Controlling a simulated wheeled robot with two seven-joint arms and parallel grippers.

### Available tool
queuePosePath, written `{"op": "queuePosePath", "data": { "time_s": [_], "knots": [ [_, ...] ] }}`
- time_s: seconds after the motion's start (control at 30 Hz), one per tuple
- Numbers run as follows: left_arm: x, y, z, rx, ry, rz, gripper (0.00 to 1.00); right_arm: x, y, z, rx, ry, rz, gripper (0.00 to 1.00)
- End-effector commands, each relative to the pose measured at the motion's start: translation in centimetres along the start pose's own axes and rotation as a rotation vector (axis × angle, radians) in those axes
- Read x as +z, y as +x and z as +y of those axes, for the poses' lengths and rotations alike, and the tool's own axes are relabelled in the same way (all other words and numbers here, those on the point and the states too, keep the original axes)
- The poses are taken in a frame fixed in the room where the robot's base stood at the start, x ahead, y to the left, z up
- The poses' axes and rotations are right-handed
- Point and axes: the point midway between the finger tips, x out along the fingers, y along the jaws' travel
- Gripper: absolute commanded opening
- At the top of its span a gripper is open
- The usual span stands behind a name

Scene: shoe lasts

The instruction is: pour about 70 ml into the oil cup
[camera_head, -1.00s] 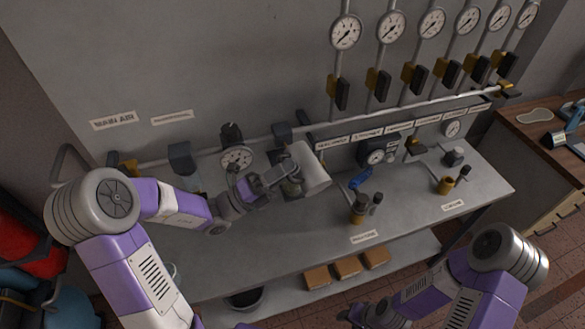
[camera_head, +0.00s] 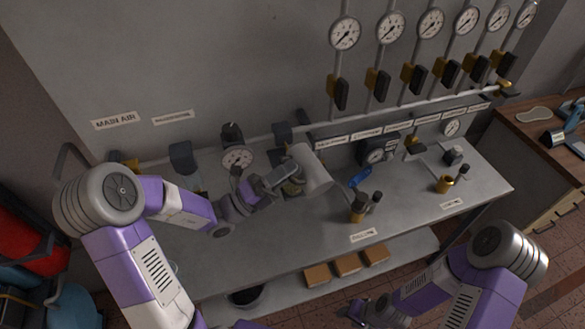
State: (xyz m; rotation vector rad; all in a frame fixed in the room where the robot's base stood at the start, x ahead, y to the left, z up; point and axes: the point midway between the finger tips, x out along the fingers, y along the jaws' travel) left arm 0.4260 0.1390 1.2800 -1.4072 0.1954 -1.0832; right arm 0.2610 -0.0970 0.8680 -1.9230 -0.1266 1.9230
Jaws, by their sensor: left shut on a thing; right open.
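My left gripper (camera_head: 285,180) is shut on a pale grey cylindrical container (camera_head: 312,167). It holds the container tilted above the bench, near the wall pipe. The container's mouth and any liquid cannot be made out. A small brass cup (camera_head: 358,214) with dark fittings stands on the bench, right of and below the container in the picture. Another brass cup (camera_head: 445,184) stands further right. I cannot tell which is the oil cup, as the labels are too small to read. A brownish part (camera_head: 292,188) beside my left gripper is partly hidden. My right gripper (camera_head: 357,310) is open and empty at the bottom edge.
The grey bench (camera_head: 290,245) is clear along its front. Several gauges (camera_head: 345,33) and yellow-black valves (camera_head: 338,92) line the wall. A blue handle (camera_head: 360,178) lies behind the nearer brass cup. Brown blocks (camera_head: 347,264) sit on the lower shelf.

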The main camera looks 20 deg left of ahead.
Motion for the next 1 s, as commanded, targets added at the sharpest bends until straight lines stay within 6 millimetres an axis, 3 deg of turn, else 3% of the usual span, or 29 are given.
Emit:
{"op": "queuePosePath", "data": {
  "time_s": [1.0],
  "knots": [
    [0.24, -0.06, 0.08, -0.016, -0.043, -0.026, 0.00, 0.04, -1.00, -0.38, 0.000, 0.000, 0.000, 0.49]
  ]
}}
